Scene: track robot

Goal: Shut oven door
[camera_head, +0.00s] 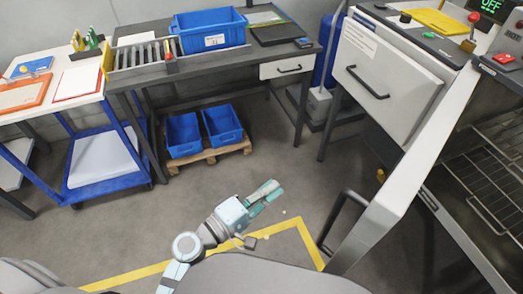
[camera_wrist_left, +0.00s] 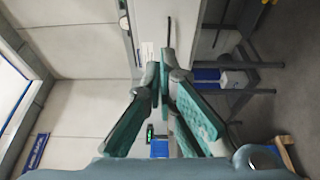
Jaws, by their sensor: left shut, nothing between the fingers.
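The oven door (camera_head: 398,180) stands open at the right of the head view, seen nearly edge-on as a pale slanted panel. Its dark bar handle (camera_head: 342,218) is on the left side of the panel. The oven interior (camera_head: 490,170) with wire racks shows to the right of the door. My left gripper (camera_head: 272,190) is shut and empty, over the floor to the left of the handle and apart from it. In the left wrist view its teal fingers (camera_wrist_left: 158,88) come together. My right gripper is not in view.
A white drawer front (camera_head: 385,85) with a dark handle is behind the door. Blue crates (camera_head: 184,134) stand on a low pallet, under a workbench (camera_head: 190,66). A blue cart (camera_head: 105,165) is at the left. Open grey floor (camera_head: 230,175) surrounds my left gripper.

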